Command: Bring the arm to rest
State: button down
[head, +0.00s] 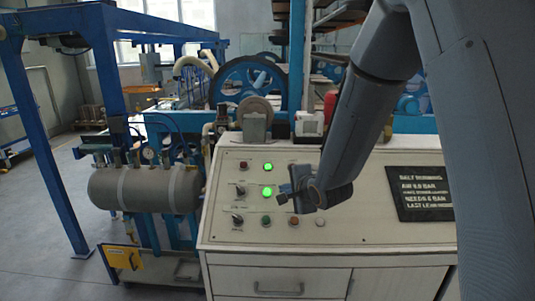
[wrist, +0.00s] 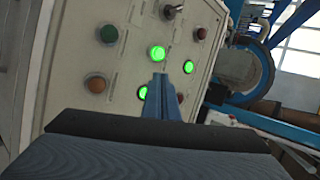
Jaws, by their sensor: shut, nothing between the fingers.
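My gripper (head: 281,198) hangs from my arm in front of the sloped white control panel (head: 370,228), close to the lit green buttons. In the wrist view the fingers of my gripper (wrist: 160,78) are together, with nothing between them, and point at the panel. A lit green button (wrist: 157,53) shows just past the fingertips; contact cannot be told. In the head view two green lamps are lit, an upper one (head: 267,167) and a lower one (head: 267,191). My gripper and wrist cover part of the panel there.
A black sign (head: 420,193) is on the panel's right. Knobs (head: 237,219) and unlit buttons (head: 293,220) surround the gripper. A grey tank (head: 145,188) stands left, a motor (head: 255,118) and blue wheel (head: 250,82) behind. Open floor (head: 40,235) lies at the left.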

jog(key=s+d+f+n+g+h+b, duration=0.1)
jog(key=s+d+f+n+g+h, duration=0.2)
jog(key=s+d, duration=0.35)
jog(key=s+d+f+n+g+h+b, duration=0.1)
jog(key=s+d+f+n+g, duration=0.1)
jog(key=s+d+n, duration=0.4)
jog(key=s+d+f+n+g, duration=0.1)
jog(key=s+n+g, duration=0.3)
jog(key=s, duration=1.2)
jog(key=shift+d+n+g+b, duration=0.2)
jog(key=shift+n+g+b, duration=0.25)
jog(key=shift+n, duration=0.25)
